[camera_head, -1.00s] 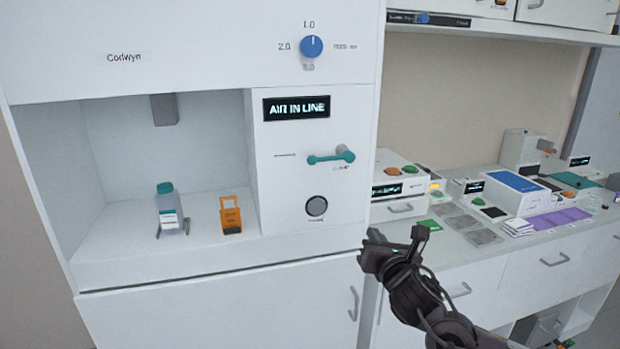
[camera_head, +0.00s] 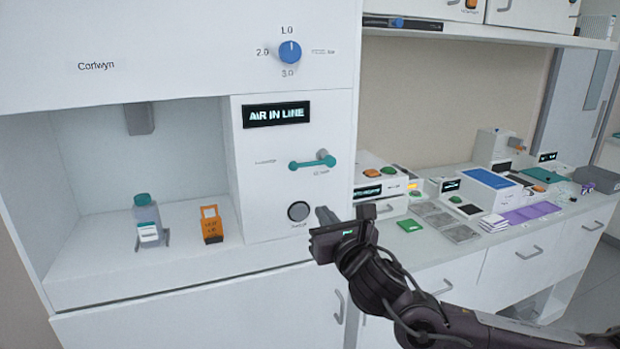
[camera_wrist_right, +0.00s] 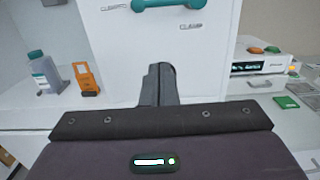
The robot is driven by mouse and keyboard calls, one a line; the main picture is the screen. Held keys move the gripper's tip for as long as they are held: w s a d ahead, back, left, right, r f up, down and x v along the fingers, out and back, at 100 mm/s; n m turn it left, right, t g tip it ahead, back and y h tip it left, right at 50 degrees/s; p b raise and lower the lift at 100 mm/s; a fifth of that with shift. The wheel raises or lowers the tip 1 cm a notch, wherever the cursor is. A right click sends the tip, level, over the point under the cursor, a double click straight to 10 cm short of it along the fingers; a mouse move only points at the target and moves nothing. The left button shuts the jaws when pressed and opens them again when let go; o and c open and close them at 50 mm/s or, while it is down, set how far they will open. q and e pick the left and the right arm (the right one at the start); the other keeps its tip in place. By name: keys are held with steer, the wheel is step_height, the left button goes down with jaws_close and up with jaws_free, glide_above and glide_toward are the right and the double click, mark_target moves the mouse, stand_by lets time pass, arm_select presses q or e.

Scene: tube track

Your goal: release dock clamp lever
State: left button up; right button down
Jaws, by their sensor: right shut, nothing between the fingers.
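The teal clamp lever (camera_head: 312,162) lies roughly level on the white dock panel, below a display reading "AIR IN LINE" (camera_head: 276,114). It also shows at the top edge of the right wrist view (camera_wrist_right: 165,4), partly cut off. My right gripper (camera_head: 324,215) is shut and empty, in front of the panel, below the lever and apart from it in the picture. Its fingers (camera_wrist_right: 157,84) point toward the panel in the right wrist view. A clear bottle with a teal cap (camera_head: 147,220) and an orange tag-like block (camera_head: 211,224) stand in the bay to the left. My left gripper is not in view.
A round grey button (camera_head: 298,211) sits on the panel below the lever, near my right gripper. A blue knob (camera_head: 290,52) is above the display. The counter (camera_head: 410,245) at right carries several devices and pads.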

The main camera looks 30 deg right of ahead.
mark_target(311, 164)
steer(key=w+d+r+p, duration=0.2)
steer(key=w+r+p, duration=0.2)
steer(key=w, duration=0.4)
steer(key=shift+w+r+p, duration=0.15)
steer(key=shift+w+p, duration=0.05)
steer(key=shift+p, duration=0.6)
steer(key=shift+w, duration=0.1)
